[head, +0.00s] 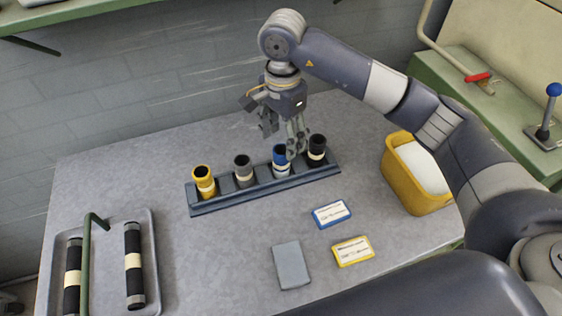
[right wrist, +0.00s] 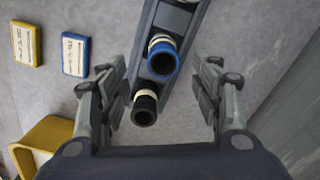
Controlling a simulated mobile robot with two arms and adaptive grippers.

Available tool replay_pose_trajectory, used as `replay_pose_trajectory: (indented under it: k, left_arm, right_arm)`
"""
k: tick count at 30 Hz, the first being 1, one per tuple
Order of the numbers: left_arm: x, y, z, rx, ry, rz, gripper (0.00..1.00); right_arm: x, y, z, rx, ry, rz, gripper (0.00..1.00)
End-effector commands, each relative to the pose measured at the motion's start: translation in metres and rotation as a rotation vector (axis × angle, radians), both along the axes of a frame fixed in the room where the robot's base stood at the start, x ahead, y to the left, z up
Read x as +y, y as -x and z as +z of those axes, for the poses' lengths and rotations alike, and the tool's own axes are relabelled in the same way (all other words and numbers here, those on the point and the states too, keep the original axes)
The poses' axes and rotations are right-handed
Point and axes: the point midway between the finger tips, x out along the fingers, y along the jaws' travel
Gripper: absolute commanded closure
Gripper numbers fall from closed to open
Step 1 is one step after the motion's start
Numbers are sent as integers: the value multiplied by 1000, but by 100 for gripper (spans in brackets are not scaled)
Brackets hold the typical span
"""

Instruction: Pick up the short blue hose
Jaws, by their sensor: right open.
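The short blue hose (head: 280,163) stands upright in the dark rack (head: 232,204), with a pale band below its blue top. It also shows in the right wrist view (right wrist: 162,57), near the middle and between the lines of the two fingers. My right gripper (head: 283,142) is open and empty, pointing down above the rack close to the blue hose. In the right wrist view its fingers (right wrist: 160,84) stand apart on either side of the rack. Whether a fingertip touches the hose I cannot tell. My left gripper is not in view.
A black hose (head: 317,148) stands beside the blue one; grey (head: 243,169) and yellow (head: 203,180) hoses stand left. A yellow bin (head: 405,178) is at right. A tray (head: 151,250) with long black hoses is at left. Cards and a grey block (head: 291,266) lie in front.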

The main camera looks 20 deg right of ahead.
Motion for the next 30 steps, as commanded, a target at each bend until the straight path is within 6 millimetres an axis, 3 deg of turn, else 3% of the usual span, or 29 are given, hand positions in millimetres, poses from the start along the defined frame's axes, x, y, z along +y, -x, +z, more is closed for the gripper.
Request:
replay_pose_trajectory:
  k: [19,28,29,30]
  left_arm:
    - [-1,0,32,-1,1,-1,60]
    - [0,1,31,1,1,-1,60]
    - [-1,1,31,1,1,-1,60]
    - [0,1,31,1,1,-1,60]
  right_arm:
    - [2,-3,-75,4,-1,-1,41]
    - [2,-4,-84,-1,0,-1,41]
    - [2,-4,-84,-1,0,-1,43]
    - [2,-4,-84,-1,0,-1,52]
